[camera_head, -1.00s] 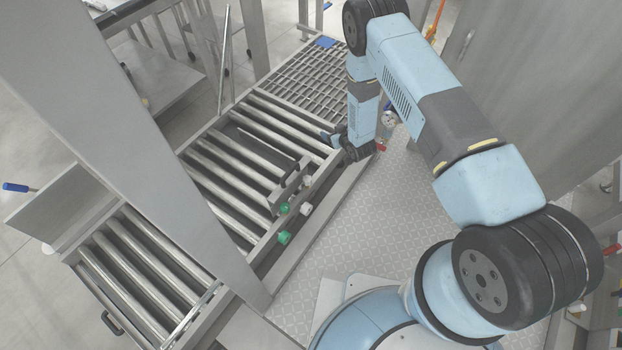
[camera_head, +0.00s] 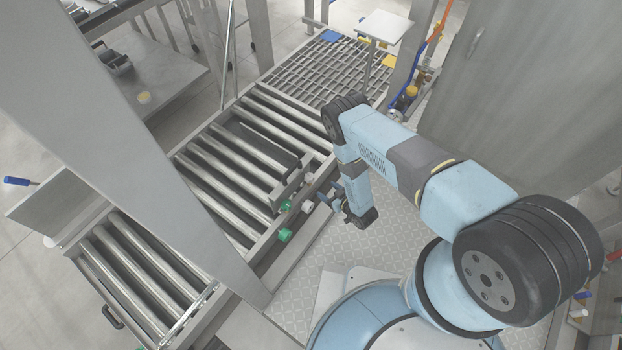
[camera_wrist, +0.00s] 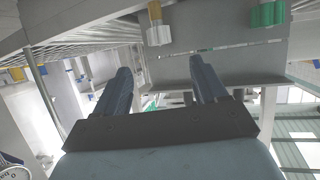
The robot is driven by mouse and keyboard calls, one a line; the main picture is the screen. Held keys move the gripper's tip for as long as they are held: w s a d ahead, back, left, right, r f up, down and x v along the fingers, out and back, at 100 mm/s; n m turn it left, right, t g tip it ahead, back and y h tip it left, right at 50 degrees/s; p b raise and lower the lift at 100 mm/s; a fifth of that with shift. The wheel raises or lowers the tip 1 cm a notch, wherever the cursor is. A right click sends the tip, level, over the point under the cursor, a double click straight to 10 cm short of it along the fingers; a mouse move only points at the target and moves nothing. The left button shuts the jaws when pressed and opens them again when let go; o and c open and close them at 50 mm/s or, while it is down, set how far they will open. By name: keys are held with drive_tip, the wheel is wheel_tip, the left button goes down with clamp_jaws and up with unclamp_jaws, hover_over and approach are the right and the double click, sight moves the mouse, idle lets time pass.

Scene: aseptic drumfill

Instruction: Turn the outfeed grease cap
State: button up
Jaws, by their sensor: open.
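A green cap (camera_head: 285,235) sticks out from the near side of the roller conveyor (camera_head: 262,240). A white cap (camera_head: 307,206) and a second green cap (camera_head: 286,206) sit close to it. I cannot tell which is the outfeed grease cap. In the wrist view a green cap (camera_wrist: 268,13) shows at the top right and a white cap with a tan stem (camera_wrist: 158,30) at the top middle. My gripper (camera_head: 325,199) is beside the conveyor, just right of the caps. In the wrist view its fingers (camera_wrist: 160,78) are apart with nothing between them, clear of both caps.
A grey upright post (camera_head: 150,150) crosses the head view left of the caps. A grating (camera_head: 325,72) lies behind the rollers. A small white-topped stand (camera_head: 384,26) is at the back. The patterned floor plate (camera_head: 300,285) beside the conveyor is clear.

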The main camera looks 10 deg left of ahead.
sight(313, 179)
drive_tip(key=x, duration=1.2)
drive_tip(key=shift+w+a+f, duration=0.15)
drive_tip(key=shift+w+a, duration=0.05)
drive_tip(key=c, duration=1)
